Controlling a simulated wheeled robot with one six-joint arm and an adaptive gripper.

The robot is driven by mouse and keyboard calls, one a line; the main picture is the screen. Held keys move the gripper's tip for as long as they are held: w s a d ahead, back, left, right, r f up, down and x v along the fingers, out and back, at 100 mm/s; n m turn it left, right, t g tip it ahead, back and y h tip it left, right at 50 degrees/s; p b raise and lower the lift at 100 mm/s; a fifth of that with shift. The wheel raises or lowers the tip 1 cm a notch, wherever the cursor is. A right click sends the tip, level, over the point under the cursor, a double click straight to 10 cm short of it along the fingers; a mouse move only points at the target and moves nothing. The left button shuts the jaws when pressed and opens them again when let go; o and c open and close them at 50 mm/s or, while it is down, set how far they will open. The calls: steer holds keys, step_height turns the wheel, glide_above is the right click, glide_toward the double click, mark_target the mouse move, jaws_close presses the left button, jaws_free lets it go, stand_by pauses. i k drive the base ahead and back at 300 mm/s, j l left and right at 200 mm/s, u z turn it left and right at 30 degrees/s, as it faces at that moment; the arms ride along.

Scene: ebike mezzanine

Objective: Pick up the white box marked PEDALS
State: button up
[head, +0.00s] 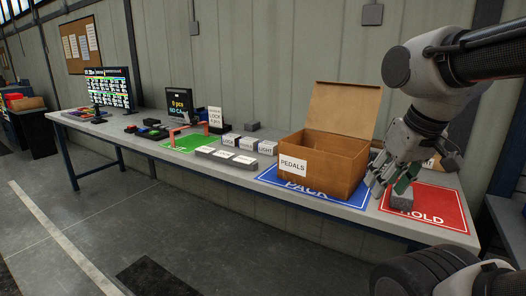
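A white label reading PEDALS (292,166) is on the front of an open brown carton (335,178) with its lid raised. The carton stands on the blue PACK mat (270,176). No white box with a readable PEDALS marking shows. My gripper (381,187) points down beside the carton's right side, close to the grey box. Its fingers overlap in this view, so their opening and any contact are unclear. A green piece shows by the fingers.
Small white-topped boxes marked LOCK (228,140) and LIGHT (267,147) stand left of the carton, with several low boxes (226,156) in front. A green mat (190,141), a LOCK sign (215,117) and two screens stand further left. The bench's front edge is clear.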

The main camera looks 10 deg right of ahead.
mark_target(249, 144)
steer(key=i+j+z, duration=0.3)
steer(key=i+j, duration=0.25)
steer(key=i+j+z, duration=0.1)
steer(key=i+j, duration=0.15)
steer(key=i+j+z, duration=0.15)
steer(key=j, duration=0.35)
steer(key=i+j+z, duration=0.3)
steer(key=i+j, duration=0.15)
steer(key=j, duration=0.3)
steer(key=i+j+z, duration=0.15)
steer(key=j, duration=0.3)
steer(key=i+j+z, duration=0.1)
steer(key=j, duration=0.35)
steer(key=i, duration=0.05)
